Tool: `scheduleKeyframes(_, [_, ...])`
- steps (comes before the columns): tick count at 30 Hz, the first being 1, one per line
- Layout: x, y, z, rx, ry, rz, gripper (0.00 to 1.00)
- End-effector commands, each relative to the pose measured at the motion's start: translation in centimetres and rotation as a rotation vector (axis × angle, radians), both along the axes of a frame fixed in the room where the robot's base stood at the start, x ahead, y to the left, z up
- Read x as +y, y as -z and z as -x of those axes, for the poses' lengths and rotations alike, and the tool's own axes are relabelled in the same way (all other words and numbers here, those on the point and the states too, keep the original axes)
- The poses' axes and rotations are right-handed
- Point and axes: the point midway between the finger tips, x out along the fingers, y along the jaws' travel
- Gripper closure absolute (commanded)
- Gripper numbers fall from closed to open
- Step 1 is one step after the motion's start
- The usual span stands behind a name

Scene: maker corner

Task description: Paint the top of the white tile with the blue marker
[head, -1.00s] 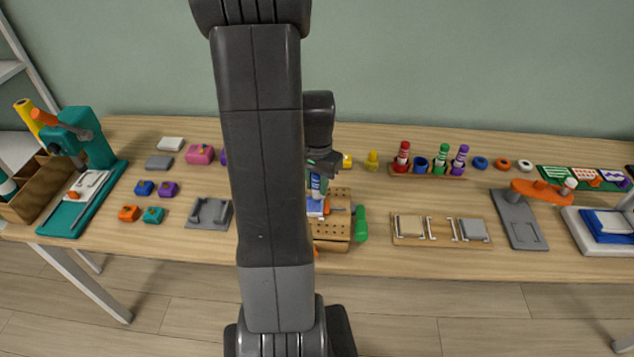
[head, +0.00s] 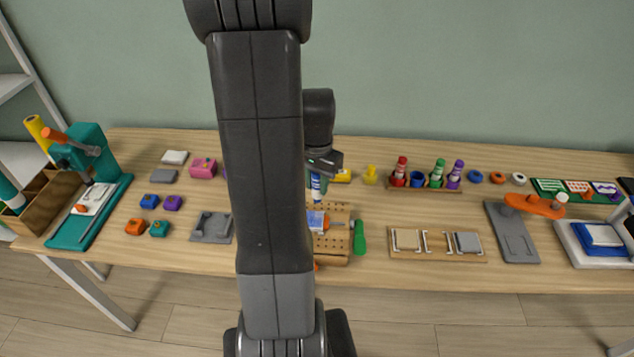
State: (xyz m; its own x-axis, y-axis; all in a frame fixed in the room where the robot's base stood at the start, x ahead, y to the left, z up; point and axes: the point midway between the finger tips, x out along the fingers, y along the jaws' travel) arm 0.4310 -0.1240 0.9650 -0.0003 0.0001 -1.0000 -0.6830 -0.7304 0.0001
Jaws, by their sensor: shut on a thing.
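My gripper (head: 320,172) is shut on the blue marker (head: 316,187), held roughly upright with its tip down. The marker shows as a narrow blue and white body below the jaws; its upper part is hidden by them. The white tile (head: 317,221) lies on the perforated wooden work board (head: 336,243), just below and in front of the marker. The tile's visible top shows blue and some white, but it is too small to tell how much is covered. The marker tip appears apart from the tile. My arm hides the area to the left of the tile.
A green handle (head: 359,238) lies at the board's right edge. A marker rack (head: 425,188) behind it holds red, green and purple markers and an empty blue cup (head: 417,180). A wooden fixture (head: 437,256) stands to the right. Small coloured blocks lie left.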

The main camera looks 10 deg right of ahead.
Motion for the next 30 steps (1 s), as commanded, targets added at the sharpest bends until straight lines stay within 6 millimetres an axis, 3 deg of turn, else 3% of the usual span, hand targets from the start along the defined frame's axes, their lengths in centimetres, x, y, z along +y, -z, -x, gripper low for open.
scheduleKeyframes(14, [0.0, 0.4, 0.0, 0.0, 0.0, 0.0, 0.93])
scheduleKeyframes(30, [0.1, 4.7, 0.2, 0.001, 0.0, 0.0, 0.93])
